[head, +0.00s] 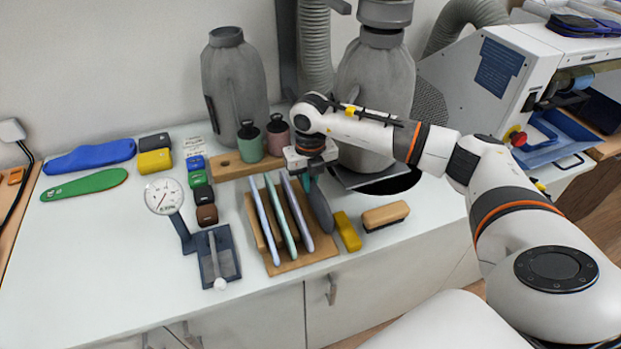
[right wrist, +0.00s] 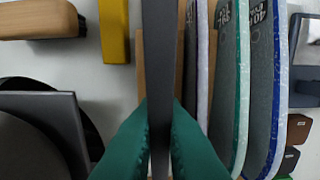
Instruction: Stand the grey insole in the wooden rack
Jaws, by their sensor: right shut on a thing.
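The grey insole (head: 320,208) hangs on edge from my right gripper (head: 306,174), at the right side of the wooden rack (head: 257,232). In the right wrist view the green fingers (right wrist: 160,135) are shut on the dark grey insole (right wrist: 160,60), which is seen edge-on. The rack holds several upright insoles with pale blue, green and lilac edges (head: 297,214). The held insole is right of the lilac-edged one. Whether its lower edge touches the rack is unclear. My left gripper is not in view.
A yellow block (head: 347,231) and a wooden brush (head: 385,215) lie right of the rack. A dial gauge (head: 164,197) stands to the left. Two bottles (head: 250,142) stand behind the rack. The front of the white table is clear.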

